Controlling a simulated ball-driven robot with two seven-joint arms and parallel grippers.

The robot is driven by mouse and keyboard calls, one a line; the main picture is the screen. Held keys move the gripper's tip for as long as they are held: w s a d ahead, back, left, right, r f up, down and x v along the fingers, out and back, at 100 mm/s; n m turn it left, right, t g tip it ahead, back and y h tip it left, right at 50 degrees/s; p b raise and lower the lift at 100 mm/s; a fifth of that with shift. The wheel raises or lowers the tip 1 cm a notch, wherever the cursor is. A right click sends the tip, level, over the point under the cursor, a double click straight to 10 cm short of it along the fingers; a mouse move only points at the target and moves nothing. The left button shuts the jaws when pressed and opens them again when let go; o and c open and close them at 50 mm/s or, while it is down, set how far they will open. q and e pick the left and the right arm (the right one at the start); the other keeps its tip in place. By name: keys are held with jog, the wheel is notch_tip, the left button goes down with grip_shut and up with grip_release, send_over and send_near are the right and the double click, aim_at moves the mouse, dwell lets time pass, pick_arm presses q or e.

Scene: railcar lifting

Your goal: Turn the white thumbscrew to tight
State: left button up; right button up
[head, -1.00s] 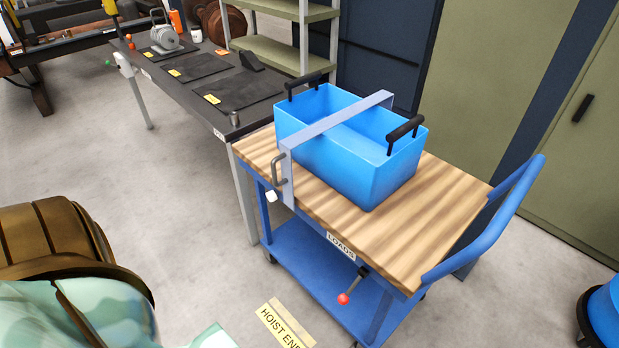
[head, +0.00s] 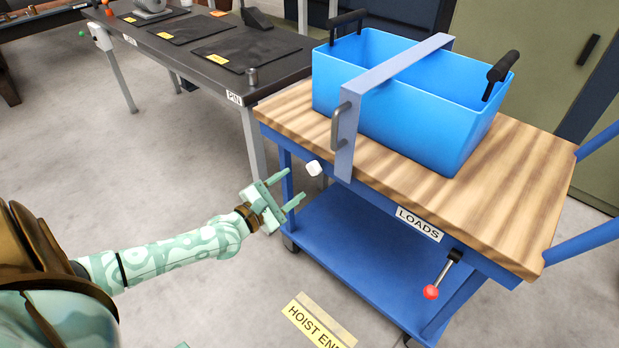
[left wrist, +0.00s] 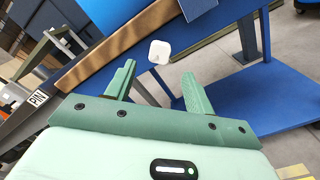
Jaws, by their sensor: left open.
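The grey strap runs over a blue bin (head: 420,120) on the wooden top.
The blue cart (head: 350,235) has a LOADS label (head: 419,224) and a lever with a red ball (head: 431,292). A dark workbench (head: 215,60) with mats stands at the back left. The floor at left is clear around my arm.

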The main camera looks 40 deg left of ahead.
aim_at(312, 170)
pick_arm(q)
jog(key=w, duration=0.2)
jog(key=w+b, duration=0.1)
jog(key=w, duration=0.2)
jog(key=shift+d+f, duration=0.15)
jog(key=shift+f, duration=0.05)
jog(key=shift+w+r+b, duration=0.15)
jog(key=shift+w+b, duration=0.2)
jog(key=shift+w, duration=0.4)
jog(key=shift+d, duration=0.1)
jog(key=c, duration=1)
